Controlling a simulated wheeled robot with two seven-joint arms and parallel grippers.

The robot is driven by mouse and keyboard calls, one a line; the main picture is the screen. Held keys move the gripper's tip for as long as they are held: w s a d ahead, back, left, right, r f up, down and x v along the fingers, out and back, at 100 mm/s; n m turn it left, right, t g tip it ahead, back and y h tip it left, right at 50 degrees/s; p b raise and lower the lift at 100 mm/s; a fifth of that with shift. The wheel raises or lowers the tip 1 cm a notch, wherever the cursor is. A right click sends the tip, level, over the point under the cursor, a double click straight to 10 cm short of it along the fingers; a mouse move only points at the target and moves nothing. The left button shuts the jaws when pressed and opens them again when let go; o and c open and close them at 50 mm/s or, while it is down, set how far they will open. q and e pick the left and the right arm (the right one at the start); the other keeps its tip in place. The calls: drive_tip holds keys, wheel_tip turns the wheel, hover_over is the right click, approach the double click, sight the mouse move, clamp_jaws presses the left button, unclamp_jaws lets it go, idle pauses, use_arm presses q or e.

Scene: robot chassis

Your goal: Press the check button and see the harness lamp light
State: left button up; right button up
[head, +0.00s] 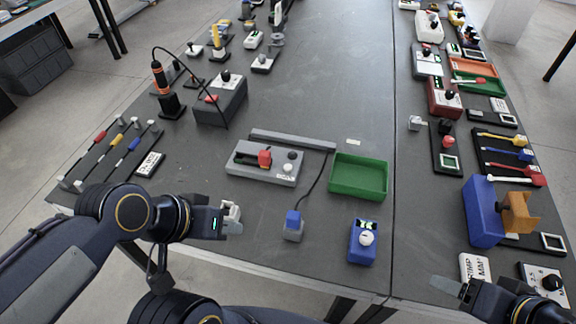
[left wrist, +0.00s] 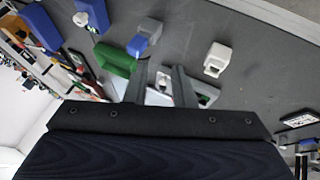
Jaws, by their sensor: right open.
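A grey board (head: 240,172) lies mid-table with a red part (head: 264,157), a dark round knob (head: 292,155) and a small round part (head: 288,169); I cannot tell which is the check button or lamp. A cable runs to a blue-and-grey connector (head: 293,222), also in the left wrist view (left wrist: 138,45). A white connector (head: 231,210) stands behind my left gripper (head: 232,222) and shows in the wrist view (left wrist: 217,58) beside the fingers. The left gripper (left wrist: 162,80) is open and empty, left of the blue connector. My right gripper (head: 452,287) is open at lower right.
A blue box (head: 362,245) with a white knob stands near the front edge. Tool racks and devices fill both sides; the table between board and right-hand devices is partly clear.

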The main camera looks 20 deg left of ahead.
use_arm(q)
clamp_jaws()
idle(1.4)
